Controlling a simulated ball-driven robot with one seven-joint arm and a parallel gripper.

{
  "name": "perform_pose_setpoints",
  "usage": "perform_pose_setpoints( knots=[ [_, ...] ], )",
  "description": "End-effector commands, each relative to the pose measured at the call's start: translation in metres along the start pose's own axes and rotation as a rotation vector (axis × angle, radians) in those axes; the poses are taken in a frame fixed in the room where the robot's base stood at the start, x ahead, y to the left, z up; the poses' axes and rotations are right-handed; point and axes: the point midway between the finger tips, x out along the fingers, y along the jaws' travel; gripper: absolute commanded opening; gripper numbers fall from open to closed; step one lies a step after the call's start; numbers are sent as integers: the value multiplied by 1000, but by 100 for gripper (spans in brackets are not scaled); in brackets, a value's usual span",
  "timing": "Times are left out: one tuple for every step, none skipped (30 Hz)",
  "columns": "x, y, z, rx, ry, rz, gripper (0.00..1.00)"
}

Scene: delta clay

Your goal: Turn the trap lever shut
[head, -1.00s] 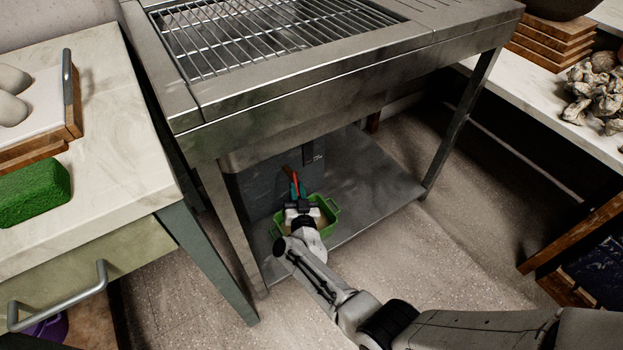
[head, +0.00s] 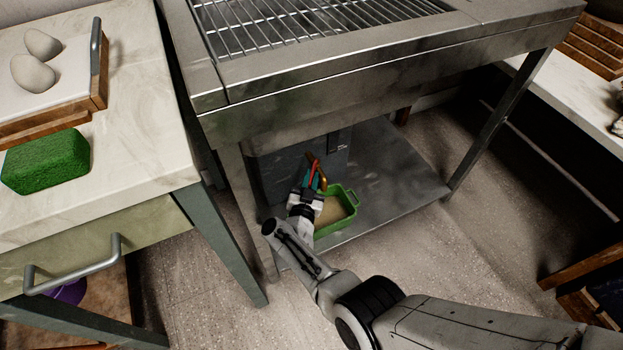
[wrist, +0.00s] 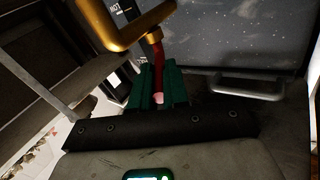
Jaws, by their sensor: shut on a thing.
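The red trap lever (head: 311,161) is on the front of a grey metal box (head: 280,177) under the steel grill table. My gripper (head: 316,184) reaches in from the front, with its green fingers shut on the lever. In the wrist view the lever (wrist: 156,52) runs down between the fingers (wrist: 158,88), its pinkish end showing there. A brass spout (wrist: 118,38) bends close by at the upper left; in the head view it is just right of the fingers. The lever's pivot is hard to make out.
A green tub (head: 354,201) of pale, sand-like stuff stands on the low steel shelf (head: 405,185), just right of my gripper. A table leg (head: 246,205) is close on the left. The grill table's apron (head: 400,80) hangs above. The shelf's right part is clear.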

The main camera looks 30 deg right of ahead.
Motion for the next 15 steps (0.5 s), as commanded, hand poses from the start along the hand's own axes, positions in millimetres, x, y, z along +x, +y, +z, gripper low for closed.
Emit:
perform_pose_setpoints(
  knots=[
    [0, 1, 0, -1, 1, 1, 0],
    [0, 1, 0, -1, 1, 1, 16],
    [0, 1, 0, -1, 1, 1, 19],
    [0, 1, 0, -1, 1, 1, 22],
    [0, 1, 0, 0, 0, 1, 25],
    [0, 1, 0, 0, 0, 1, 29],
    [0, 1, 0, 0, 0, 1, 32],
    [0, 1, 0, 0, 0, 0, 35],
    [0, 1, 0, 0, 0, 0, 39],
    [0, 0, 0, 0, 0, 0, 40],
    [0, 0, 0, 0, 0, 0, 40],
    [0, 0, 0, 0, 0, 0, 40],
    [0, 0, 0, 0, 0, 0, 40],
    [0, 0, 0, 0, 0, 0, 40],
    [0, 0, 0, 0, 0, 0, 40]
  ],
)
